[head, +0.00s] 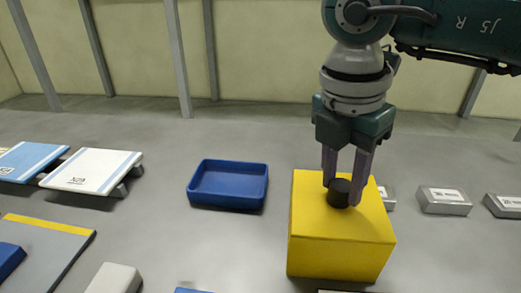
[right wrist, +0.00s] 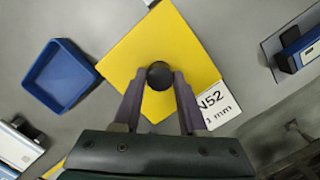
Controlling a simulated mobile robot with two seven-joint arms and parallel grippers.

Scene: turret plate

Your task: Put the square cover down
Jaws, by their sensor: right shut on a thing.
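The square cover (head: 340,245) is a yellow box with a black round knob (head: 339,193) on top. It stands right of centre in the head view, and its yellow top fills the middle of the right wrist view (right wrist: 180,40). My right gripper (head: 345,188) points down with its fingers on either side of the knob and is shut on it. The cover looks level; whether its lower edge touches the surface below cannot be told. What is under or behind it is hidden. My left gripper is not in view.
A blue open tray (head: 228,186) lies left of the cover. Grey labelled blocks (head: 444,201) stand to the right. A white label (right wrist: 215,107) shows beside the cover. Blue and white plates (head: 92,170) and a yellow-edged grey plate (head: 60,245) are at left. Grey surface lies between.

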